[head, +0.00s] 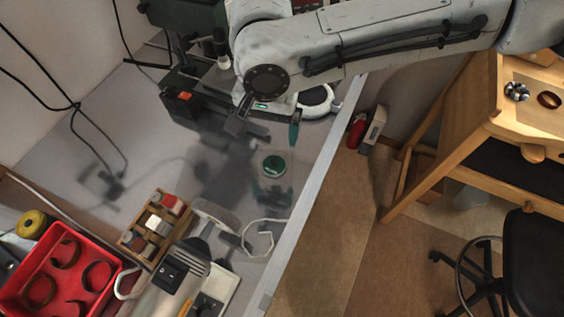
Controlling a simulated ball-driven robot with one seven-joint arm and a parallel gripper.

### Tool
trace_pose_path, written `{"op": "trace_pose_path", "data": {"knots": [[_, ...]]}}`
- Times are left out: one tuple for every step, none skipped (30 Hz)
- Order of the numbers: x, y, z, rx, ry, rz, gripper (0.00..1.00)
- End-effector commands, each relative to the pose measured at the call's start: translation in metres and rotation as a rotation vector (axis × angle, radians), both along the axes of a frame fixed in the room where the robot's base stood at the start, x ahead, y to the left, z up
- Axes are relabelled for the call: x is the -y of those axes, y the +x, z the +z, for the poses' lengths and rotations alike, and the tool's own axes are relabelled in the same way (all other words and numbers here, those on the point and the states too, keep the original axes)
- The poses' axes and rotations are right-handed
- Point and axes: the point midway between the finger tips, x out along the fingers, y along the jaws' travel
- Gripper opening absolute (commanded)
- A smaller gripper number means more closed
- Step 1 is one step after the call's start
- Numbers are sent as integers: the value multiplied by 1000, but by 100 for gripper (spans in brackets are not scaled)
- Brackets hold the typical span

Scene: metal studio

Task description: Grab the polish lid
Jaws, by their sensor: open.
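A round green lid (274,166) with a pale rim lies flat on the grey bench top (150,145), near the bench's right edge. I take it to be the polish lid. My gripper (267,131) hangs from the arm just above it in the picture, pointing down. Its jaws are open, with one dark finger at the left and a greenish one at the right. Nothing shows between them. The gripper looks apart from the lid, but the height between them is hard to judge. A dark shadow falls on the bench left of the lid.
A wooden rack of spools (155,228), a handheld tool (178,275) and a red tray (60,272) crowd the front left. A white cable (262,236) loops below the lid. Dark equipment (190,100) stands behind. The middle left of the bench is clear.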

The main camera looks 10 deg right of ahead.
Motion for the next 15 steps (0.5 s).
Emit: {"op": "trace_pose_path", "data": {"knots": [[4, 0, -2, -2, -11, -8, 92], [5, 0, -4, -5, -14, -11, 92], [6, 0, -7, -7, -17, -14, 92], [6, -1, -11, -7, -17, -15, 92], [6, -1, -15, -7, -18, -15, 92], [6, 0, -21, -6, -18, -15, 92], [6, 0, -25, -7, -18, -15, 92], [6, 0, -30, -7, -19, -15, 92], [6, 0, -36, -6, -17, -15, 92], [6, 0, -40, -6, -17, -14, 92], [6, 0, -44, -6, -17, -14, 92], [6, 0, -49, -6, -16, -14, 92], [6, 0, -52, -6, -16, -14, 92], [6, 0, -54, -5, -16, -14, 92], [6, 0, -56, -5, -15, -14, 92]]}}
